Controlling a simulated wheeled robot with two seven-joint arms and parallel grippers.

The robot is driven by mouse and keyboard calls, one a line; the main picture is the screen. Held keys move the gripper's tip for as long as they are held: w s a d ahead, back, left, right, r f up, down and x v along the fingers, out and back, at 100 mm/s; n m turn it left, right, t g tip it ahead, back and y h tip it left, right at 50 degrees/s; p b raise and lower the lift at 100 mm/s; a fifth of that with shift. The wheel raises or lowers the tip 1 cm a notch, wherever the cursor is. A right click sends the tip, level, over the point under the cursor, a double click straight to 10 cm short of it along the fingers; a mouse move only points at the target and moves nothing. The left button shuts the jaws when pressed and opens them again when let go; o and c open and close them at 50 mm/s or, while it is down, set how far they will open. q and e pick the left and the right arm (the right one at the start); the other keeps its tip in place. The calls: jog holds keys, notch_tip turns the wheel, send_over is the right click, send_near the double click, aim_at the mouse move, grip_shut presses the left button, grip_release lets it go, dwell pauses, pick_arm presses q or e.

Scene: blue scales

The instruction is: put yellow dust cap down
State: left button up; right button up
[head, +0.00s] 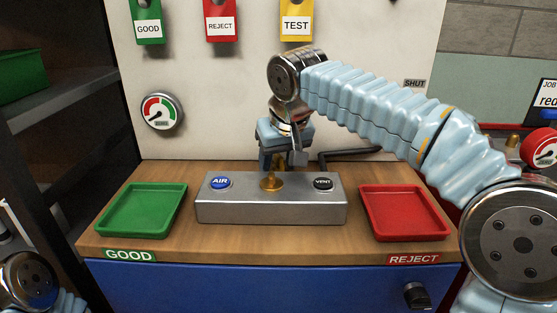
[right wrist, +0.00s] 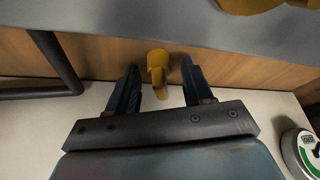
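The yellow dust cap (right wrist: 157,62) shows in the right wrist view, between the two dark fingers of my right gripper (right wrist: 160,82). There is a visible gap on each side, so the fingers are open and apart from it. In the head view my right gripper (head: 272,160) points down just behind the metal block (head: 270,206), and the cap is mostly hidden there. Whether the cap rests on the bench is hard to tell. My left gripper is out of view; only part of my left arm shows at the bottom left.
A brass fitting (head: 271,183) stands on the block between the AIR button (head: 221,182) and the VENT button (head: 323,183). An empty green tray (head: 142,209) is left, an empty red tray (head: 405,212) right. A black pipe (head: 350,153) runs behind the block.

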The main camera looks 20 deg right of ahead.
jog(key=shift+r, duration=0.25)
jog(key=p+v, duration=0.2)
jog(key=v, duration=0.9)
jog(key=shift+s+r, duration=0.25)
jog(key=shift+r, duration=0.1)
